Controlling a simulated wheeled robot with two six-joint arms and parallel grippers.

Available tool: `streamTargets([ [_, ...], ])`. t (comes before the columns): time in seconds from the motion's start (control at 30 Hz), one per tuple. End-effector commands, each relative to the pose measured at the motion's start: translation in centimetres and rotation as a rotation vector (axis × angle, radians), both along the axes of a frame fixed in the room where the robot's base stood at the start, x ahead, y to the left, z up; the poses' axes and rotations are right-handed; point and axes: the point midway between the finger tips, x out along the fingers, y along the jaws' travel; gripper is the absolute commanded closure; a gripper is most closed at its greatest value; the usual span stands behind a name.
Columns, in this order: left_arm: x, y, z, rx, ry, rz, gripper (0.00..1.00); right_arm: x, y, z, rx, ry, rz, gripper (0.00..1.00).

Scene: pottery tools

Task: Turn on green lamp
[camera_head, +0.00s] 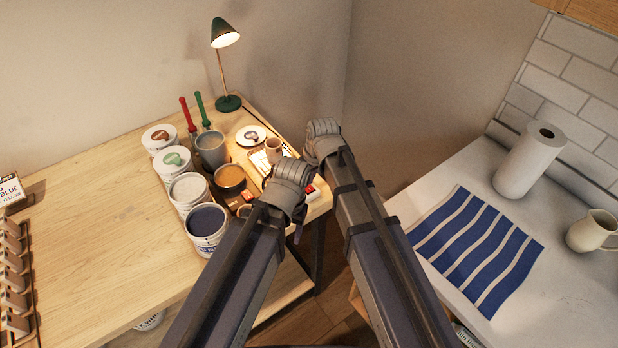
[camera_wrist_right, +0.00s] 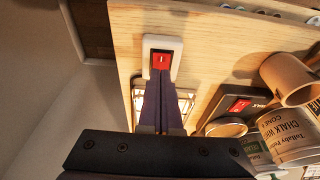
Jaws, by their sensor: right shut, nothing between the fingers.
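The green lamp (camera_head: 225,38) stands upright at the back corner of the wooden table on a round green base, and its bulb glows. A red rocker switch in a white housing (camera_wrist_right: 162,60) lies near the table edge in the right wrist view.
A second red switch (camera_wrist_right: 239,105) sits on a dark box beside several tubs and cups. A dark blue paint tub (camera_head: 207,222) stands close to my left arm. A white counter to the right holds a striped cloth (camera_head: 478,245), a paper roll (camera_head: 530,165) and a jug (camera_head: 590,231).

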Motion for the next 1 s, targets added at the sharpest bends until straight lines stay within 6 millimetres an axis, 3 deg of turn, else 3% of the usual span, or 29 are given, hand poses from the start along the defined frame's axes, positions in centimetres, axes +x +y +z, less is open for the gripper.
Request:
streamTargets([
  [0.27,0.0,0.0,4.1,0.0,0.0,-0.001,0.4,-0.4,-0.1,4.1,0.0,0.0,-0.002,1.0],
  [0.7,0.0,0.0,10.6,-0.001,0.0,0.005,0.4,-3.4,-2.2,10.6,0.0,0.0,-0.002,1.0],
  [1.0,0.0,0.0,12.0,-0.002,0.0,0.01,0.4,-4.1,-2.8,12.0,0.0,0.0,-0.002,1.0],
])
